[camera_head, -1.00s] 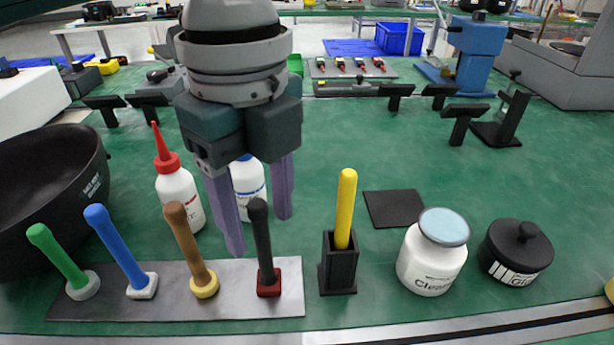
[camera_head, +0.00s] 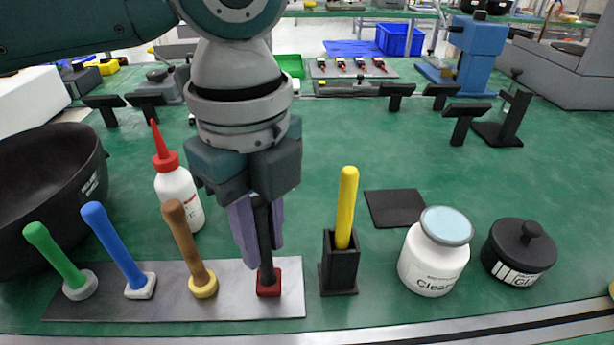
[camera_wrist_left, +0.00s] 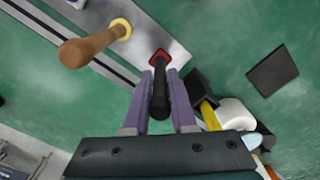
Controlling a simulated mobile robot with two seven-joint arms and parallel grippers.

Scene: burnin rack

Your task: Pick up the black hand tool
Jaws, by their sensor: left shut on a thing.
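The black hand tool (camera_head: 265,246) stands upright in a red base (camera_head: 268,283) at the right end of a grey metal plate (camera_head: 232,302). My left gripper (camera_head: 260,250) is around its handle from above, with one purple finger on each side. In the left wrist view the black tool (camera_wrist_left: 160,98) sits between the two fingers (camera_wrist_left: 160,88), and they are shut on it. The tool's base still rests on the plate. The top of the handle is partly hidden by the gripper in the head view. My right gripper is not in view.
Brown (camera_head: 187,240), blue (camera_head: 116,245) and green (camera_head: 55,255) tools stand left on the plate. A black holder with a yellow tool (camera_head: 346,205) stands close on the right. A white jar (camera_head: 432,262), black jar (camera_head: 518,255) and red-capped bottle (camera_head: 179,192) are nearby.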

